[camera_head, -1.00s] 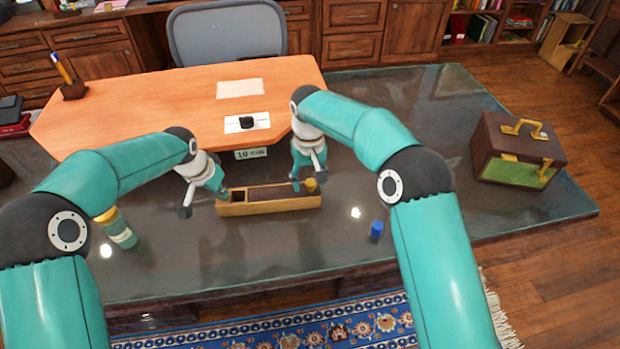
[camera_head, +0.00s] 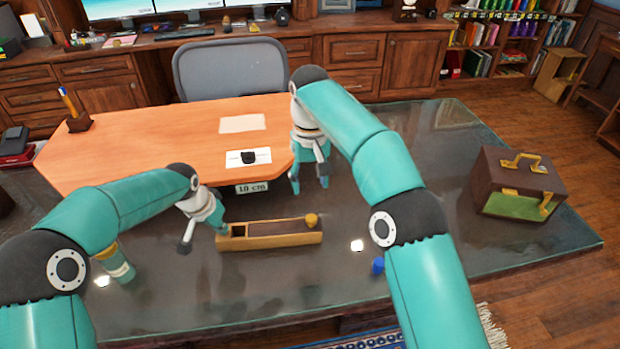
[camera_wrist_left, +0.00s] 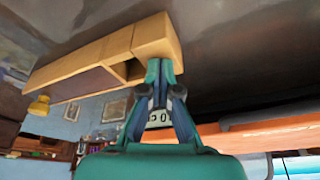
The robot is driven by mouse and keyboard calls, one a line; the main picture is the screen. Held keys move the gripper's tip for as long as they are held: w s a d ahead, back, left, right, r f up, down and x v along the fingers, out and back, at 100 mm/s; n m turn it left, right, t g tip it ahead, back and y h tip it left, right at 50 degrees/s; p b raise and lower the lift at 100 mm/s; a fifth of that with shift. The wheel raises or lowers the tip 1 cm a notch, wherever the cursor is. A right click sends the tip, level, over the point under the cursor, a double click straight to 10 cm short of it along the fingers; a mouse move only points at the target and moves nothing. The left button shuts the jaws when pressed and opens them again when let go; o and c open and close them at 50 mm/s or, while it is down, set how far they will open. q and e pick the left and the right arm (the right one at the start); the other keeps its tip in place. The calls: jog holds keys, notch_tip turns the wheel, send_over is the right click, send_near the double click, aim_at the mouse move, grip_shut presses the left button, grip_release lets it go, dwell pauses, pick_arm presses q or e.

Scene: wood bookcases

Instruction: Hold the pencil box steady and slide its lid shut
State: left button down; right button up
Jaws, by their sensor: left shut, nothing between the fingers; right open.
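The wooden pencil box (camera_head: 268,242) lies on the dark glossy table, its long side running left to right. Its dark brown lid panel (camera_head: 275,229) covers most of the top, with a yellow knob (camera_head: 311,220) at the right end. A small open gap shows at the left end. My left gripper (camera_head: 221,231) is shut and empty at the box's left end. In the left wrist view its fingertips (camera_wrist_left: 160,72) are against or very near the end of the box (camera_wrist_left: 157,38). My right gripper (camera_head: 310,188) is open and empty, behind and above the box's right part, apart from it.
An orange desk section (camera_head: 160,140) with a white card and a "10 cm" label (camera_head: 252,187) lies behind the box. A blue object (camera_head: 377,266) lies at front right, a brown case (camera_head: 515,180) further right. A banded cylinder (camera_head: 117,263) is near my left arm. The table around the box is mostly clear.

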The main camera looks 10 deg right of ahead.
pick_arm(q)
jog(key=shift+s+f, duration=0.2)
jog(key=shift+f, duration=0.2)
jog(key=shift+r, duration=0.1)
jog(key=shift+w+r+p, duration=0.15)
jog(key=shift+r+p, duration=0.5)
jog(key=shift+r, duration=0.25)
jog(key=shift+w+r+p, duration=0.1)
jog(key=shift+r+p, duration=1.25)
jog(key=shift+r, duration=0.95)
